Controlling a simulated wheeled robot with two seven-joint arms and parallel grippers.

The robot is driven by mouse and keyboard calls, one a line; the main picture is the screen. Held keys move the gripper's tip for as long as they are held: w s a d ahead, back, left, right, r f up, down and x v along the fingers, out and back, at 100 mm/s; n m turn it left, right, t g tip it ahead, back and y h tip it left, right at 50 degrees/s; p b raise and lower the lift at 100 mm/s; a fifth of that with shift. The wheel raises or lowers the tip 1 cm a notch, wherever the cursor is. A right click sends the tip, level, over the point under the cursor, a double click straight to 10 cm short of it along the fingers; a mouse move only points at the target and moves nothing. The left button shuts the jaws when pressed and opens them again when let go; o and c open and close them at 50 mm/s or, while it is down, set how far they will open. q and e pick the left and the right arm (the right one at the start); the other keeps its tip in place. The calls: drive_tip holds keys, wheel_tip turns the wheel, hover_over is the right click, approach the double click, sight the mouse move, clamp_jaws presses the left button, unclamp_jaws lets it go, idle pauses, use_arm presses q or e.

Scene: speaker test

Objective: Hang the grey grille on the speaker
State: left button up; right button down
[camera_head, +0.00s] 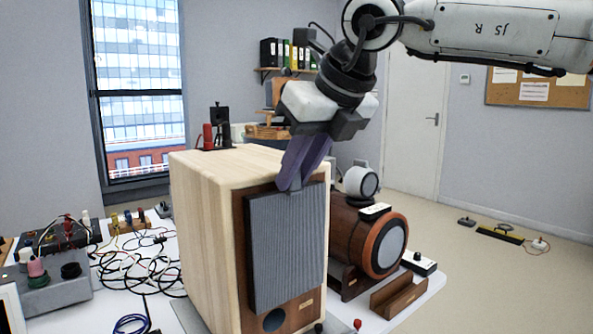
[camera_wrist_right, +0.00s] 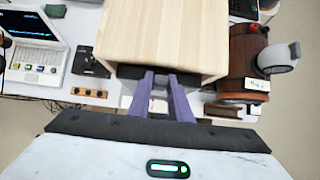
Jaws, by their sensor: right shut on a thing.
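The speaker (camera_head: 205,225) is a pale wooden cabinet standing on the table, with a brown front panel and a round port low down. Its pale top also shows in the wrist view (camera_wrist_right: 165,35). The grey grille (camera_head: 285,250) is a ribbed upright panel in front of the brown panel, with brown showing along its sides and below. My right gripper (camera_head: 290,187) has its purple fingers shut on the grille's top edge; they also show in the wrist view (camera_wrist_right: 163,78). I cannot tell whether the grille touches the panel. My left gripper is not in view.
A brown cylindrical speaker (camera_head: 385,245) with a grey round face stands right of the cabinet. A wooden rack (camera_head: 398,297) lies in front of it. Tangled cables (camera_head: 140,265) and a grey device (camera_head: 55,290) crowd the table at left. A red knob (camera_head: 357,324) is near the front.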

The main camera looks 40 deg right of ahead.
drive_tip(key=shift+f+b, duration=0.35)
idle(0.4)
drive_tip(key=c, duration=1.5)
unclamp_jaws()
drive_tip(key=shift+c, duration=0.2)
drive_tip(key=p+v, duration=0.1)
drive_tip(key=v, duration=0.9)
drive_tip(key=shift+s, duration=0.2)
